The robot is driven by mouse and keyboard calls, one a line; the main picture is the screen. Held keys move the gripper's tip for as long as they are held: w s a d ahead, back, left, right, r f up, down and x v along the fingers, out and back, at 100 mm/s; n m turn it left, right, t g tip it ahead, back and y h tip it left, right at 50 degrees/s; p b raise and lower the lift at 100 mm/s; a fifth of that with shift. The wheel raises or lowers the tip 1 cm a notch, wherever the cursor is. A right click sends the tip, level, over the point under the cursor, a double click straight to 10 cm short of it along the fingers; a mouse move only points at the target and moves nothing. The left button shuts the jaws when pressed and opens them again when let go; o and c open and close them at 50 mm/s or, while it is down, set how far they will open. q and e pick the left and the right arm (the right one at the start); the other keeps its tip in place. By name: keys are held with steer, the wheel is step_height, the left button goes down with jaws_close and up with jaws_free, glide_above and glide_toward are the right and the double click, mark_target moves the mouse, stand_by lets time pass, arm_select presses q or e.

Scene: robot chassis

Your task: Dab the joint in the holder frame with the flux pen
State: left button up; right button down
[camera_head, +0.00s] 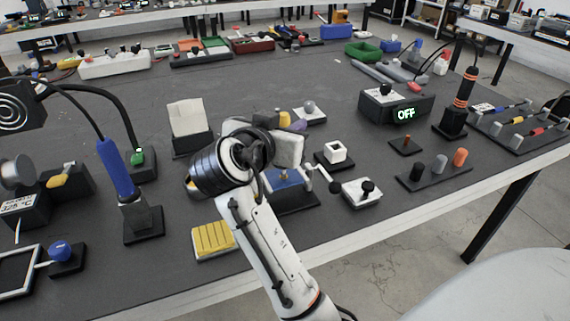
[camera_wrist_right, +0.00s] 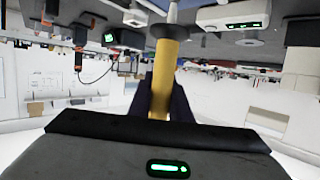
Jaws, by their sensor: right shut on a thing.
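My right gripper (camera_head: 282,140) hangs over the middle of the bench in the head view, with my white forearm below it. In the right wrist view its dark fingers (camera_wrist_right: 161,95) are shut on a yellow pen-like tool (camera_wrist_right: 163,78), taken as the flux pen. It has a black collar and a pale tip pointing away from the palm. A blue piece on a black stand (camera_head: 295,203), probably the holder frame, is just below the gripper and partly hidden by the hand and arm. The joint and the pen tip's contact cannot be made out. My left gripper is not in view.
A yellow ribbed block (camera_head: 213,240) lies left of my forearm. A white cube holder (camera_head: 335,152) and a white box with a black knob (camera_head: 362,191) stand to the right. A blue-handled tool stand (camera_head: 120,170) is left. The black box reads OFF (camera_head: 397,104).

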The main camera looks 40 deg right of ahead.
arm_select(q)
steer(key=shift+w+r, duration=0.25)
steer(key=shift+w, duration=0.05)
arm_select(e)
steer(key=shift+r, duration=0.1)
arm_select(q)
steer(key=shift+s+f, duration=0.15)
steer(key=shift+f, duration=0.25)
arm_select(e)
steer(key=shift+f, duration=0.4)
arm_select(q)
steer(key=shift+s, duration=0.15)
arm_select(e)
steer(key=shift+r, duration=0.1)
